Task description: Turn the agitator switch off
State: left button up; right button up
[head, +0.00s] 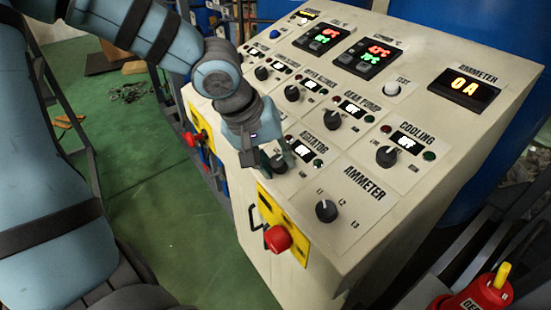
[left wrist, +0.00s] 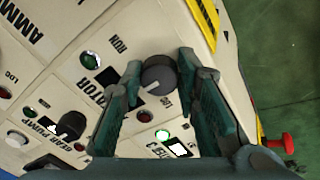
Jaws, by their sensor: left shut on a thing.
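The agitator switch (head: 279,166) is a round black knob on the sloped cream control panel (head: 335,262), beside the AGITATOR label. My left gripper (head: 277,158) is on it from above, with its fingers partly hiding it. In the left wrist view the knob (left wrist: 159,74) sits between the two green fingers (left wrist: 155,88), which are closed on its sides. A white pointer mark shows on the knob. The small agitator display (head: 319,149) is lit white, but I cannot read it surely. My right gripper is not in view.
The ammeter knob (head: 326,211), gear pump knob (head: 332,121) and cooling knob (head: 386,156) stand close by. A red emergency button (head: 278,238) sticks out from the panel's front. The green floor (head: 170,200) is open to the left.

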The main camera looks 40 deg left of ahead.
pick_arm(q)
jog(key=o, duration=1.2)
jog(key=shift+w, duration=0.1)
jog(key=shift+c, duration=0.2)
jog(key=v, duration=1.2)
jog(key=shift+a, duration=0.1)
jog(key=shift+f, duration=0.1)
